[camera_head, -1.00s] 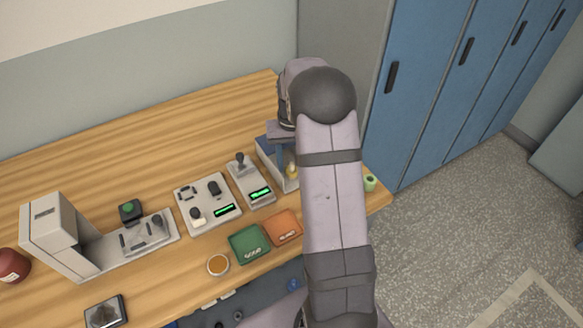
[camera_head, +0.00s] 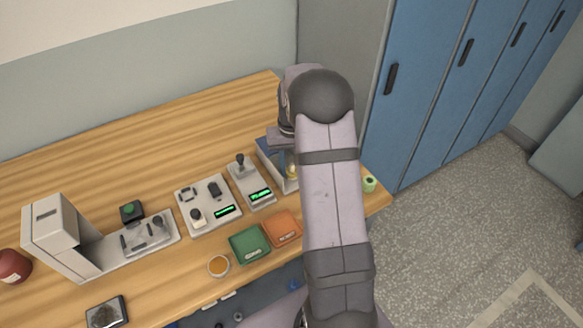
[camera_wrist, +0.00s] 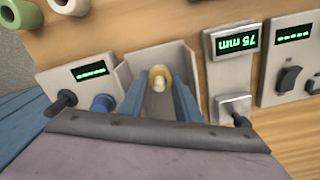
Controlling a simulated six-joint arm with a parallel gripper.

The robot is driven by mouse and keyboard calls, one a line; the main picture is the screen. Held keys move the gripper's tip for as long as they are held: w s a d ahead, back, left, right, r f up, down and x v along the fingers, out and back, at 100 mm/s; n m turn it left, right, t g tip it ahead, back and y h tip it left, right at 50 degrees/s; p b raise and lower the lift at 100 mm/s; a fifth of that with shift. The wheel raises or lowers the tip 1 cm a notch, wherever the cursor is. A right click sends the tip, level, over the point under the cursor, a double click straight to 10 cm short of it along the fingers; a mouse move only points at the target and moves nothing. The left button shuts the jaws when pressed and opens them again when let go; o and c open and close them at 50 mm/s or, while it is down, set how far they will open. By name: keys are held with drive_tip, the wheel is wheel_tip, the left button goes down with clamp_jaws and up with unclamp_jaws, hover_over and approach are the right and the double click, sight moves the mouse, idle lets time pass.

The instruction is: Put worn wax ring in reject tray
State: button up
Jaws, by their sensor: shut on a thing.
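A pale yellow ring (camera_wrist: 160,75), which looks like the wax ring, sits around or against a cream peg tip in the wrist view. My gripper (camera_wrist: 159,88) has its two blue fingers shut on it, inside a grey open-fronted holder (camera_wrist: 186,50). In the head view a small yellow piece (camera_head: 292,171) shows at this holder, partly hidden by my arm; my gripper (camera_head: 283,158) is above it. The orange tray (camera_head: 284,229), apparently the reject tray, lies flat and looks empty at the bench's front. Its label is too small to read.
A green tray (camera_head: 249,244) adjoins the orange one on the left. A small amber dish (camera_head: 218,266) is nearby. Instrument boxes with green displays (camera_head: 261,196) stand behind the trays. A green bobbin (camera_head: 369,184) stands at the right bench edge. The back left bench is clear.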

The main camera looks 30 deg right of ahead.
wheel_tip(320, 180, up, 18)
drive_tip(key=b, duration=0.2)
drive_tip(key=shift+b, duration=0.35)
